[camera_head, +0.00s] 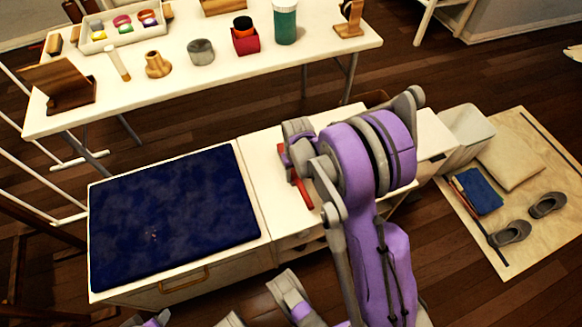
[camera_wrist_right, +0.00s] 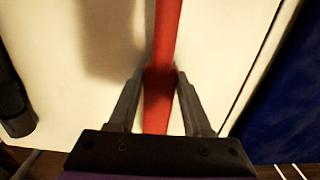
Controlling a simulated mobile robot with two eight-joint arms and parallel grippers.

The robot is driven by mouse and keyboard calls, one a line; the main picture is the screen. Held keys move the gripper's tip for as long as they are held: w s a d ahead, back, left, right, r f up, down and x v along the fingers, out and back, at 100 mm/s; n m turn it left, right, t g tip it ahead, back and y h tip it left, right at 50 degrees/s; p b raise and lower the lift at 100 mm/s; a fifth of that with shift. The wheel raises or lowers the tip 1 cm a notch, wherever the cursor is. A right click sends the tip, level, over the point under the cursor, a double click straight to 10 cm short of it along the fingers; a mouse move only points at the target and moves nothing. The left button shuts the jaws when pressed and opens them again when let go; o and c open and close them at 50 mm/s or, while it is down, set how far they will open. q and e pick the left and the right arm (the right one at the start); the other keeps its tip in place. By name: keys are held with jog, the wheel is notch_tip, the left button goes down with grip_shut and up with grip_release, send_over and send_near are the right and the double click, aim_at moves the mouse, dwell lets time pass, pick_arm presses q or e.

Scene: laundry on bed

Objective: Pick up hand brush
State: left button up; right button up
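The hand brush (camera_head: 301,190) shows as a red bar lying on the white cabinet top, just right of the dark blue mat. My right arm hides part of it. In the right wrist view the red handle (camera_wrist_right: 166,40) runs down between the two fingers. My right gripper (camera_wrist_right: 161,74) is open around the handle, one finger on each side, with pale surface visible beside the handle lower down. Whether the fingertips touch it is unclear. Grey and purple parts of my own show at the bottom of the head view; my left gripper's fingers cannot be made out.
The dark blue mat (camera_head: 172,220) covers the cabinet's left part. A white table (camera_head: 122,95) with cups, a tray and a green jar stands behind. A pale bin (camera_head: 462,138) and a rug (camera_head: 541,238) with shoes are at the right.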

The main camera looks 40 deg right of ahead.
aim_at(296, 175)
grip_shut()
notch_tip(296, 175, up, 10)
jog(key=p, duration=0.3)
